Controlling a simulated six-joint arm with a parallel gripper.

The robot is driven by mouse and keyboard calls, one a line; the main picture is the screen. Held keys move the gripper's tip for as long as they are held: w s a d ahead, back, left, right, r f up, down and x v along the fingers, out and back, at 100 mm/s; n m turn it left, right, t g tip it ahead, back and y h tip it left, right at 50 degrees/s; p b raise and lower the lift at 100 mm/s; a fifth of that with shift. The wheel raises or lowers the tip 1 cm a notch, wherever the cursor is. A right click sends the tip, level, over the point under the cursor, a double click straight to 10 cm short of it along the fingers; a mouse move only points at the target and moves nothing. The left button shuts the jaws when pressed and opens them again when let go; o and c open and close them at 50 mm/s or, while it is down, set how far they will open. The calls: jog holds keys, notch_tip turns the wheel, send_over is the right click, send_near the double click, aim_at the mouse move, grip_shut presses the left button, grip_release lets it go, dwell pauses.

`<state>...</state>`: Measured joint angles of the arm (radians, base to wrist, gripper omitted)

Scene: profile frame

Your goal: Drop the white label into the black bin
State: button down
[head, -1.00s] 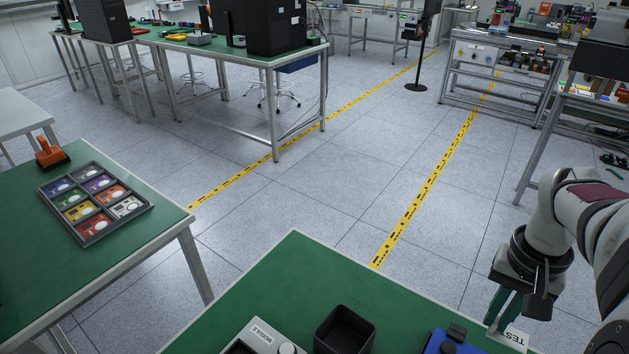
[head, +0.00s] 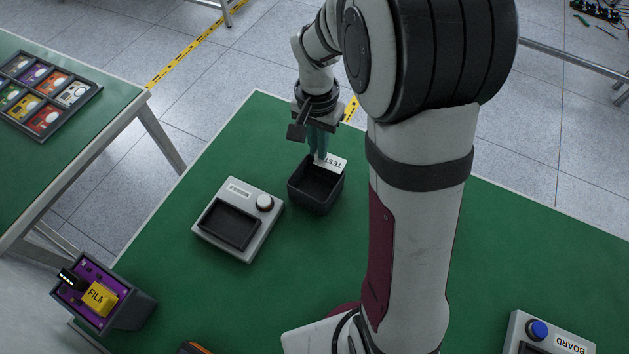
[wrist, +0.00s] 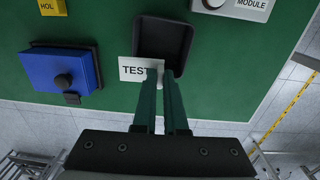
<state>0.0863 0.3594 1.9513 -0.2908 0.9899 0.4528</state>
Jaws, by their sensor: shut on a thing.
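The white label (head: 335,164), printed "TEST", is pinched between the green fingertips of my gripper (head: 319,156). In the head view it shows at the far right edge of the black bin (head: 314,204), overlapping its rim. In the wrist view the label (wrist: 134,71) juts left from the fingertips (wrist: 160,78), and the bin (wrist: 163,22) opens just beyond them. The fingertips overlap the bin's near edge there. The bin appears empty where its inside shows. I cannot tell the exact height of the label over the rim.
A grey module box (head: 238,219) with a knob stands left of the bin. A blue device (wrist: 60,68) shows left of the label in the wrist view. A purple box (head: 104,292) with a yellow label and a grey board fixture (head: 549,335) stand farther off.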

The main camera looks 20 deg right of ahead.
jog(key=shift+f, duration=0.2)
jog(key=c, duration=0.9)
grip_release()
jog(key=shift+r, duration=0.1)
notch_tip(320, 180, up, 16)
jog(key=shift+w+a, duration=0.15)
